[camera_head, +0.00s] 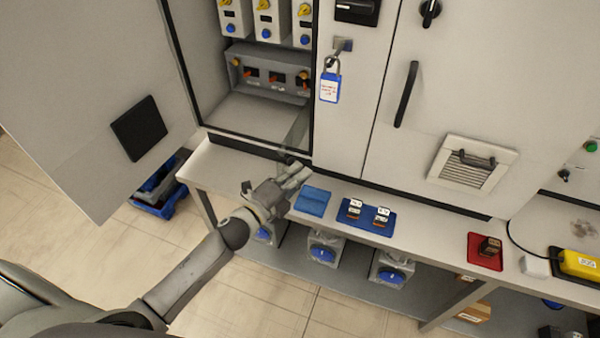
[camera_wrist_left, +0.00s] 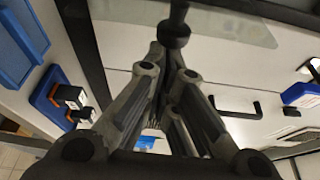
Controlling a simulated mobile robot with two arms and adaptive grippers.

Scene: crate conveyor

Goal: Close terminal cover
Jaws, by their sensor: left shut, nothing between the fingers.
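The terminal cover (camera_head: 294,136) looks like a clear panel, seen nearly edge-on, standing out at the lower right of the open cabinet bay. In the left wrist view the clear panel (camera_wrist_left: 235,30) spans the top, with a black knob (camera_wrist_left: 175,32) on it. The terminal block (camera_head: 268,75) with orange parts sits uncovered in the bay. My left gripper (camera_head: 302,174) is shut and empty, just below the cover over the bench. In the wrist view its fingertips (camera_wrist_left: 155,52) are close to the knob; I cannot tell whether they touch. My right gripper is not in view.
A large cabinet door (camera_head: 85,80) stands open at left. A blue padlock tag (camera_head: 330,88) hangs right of the bay.

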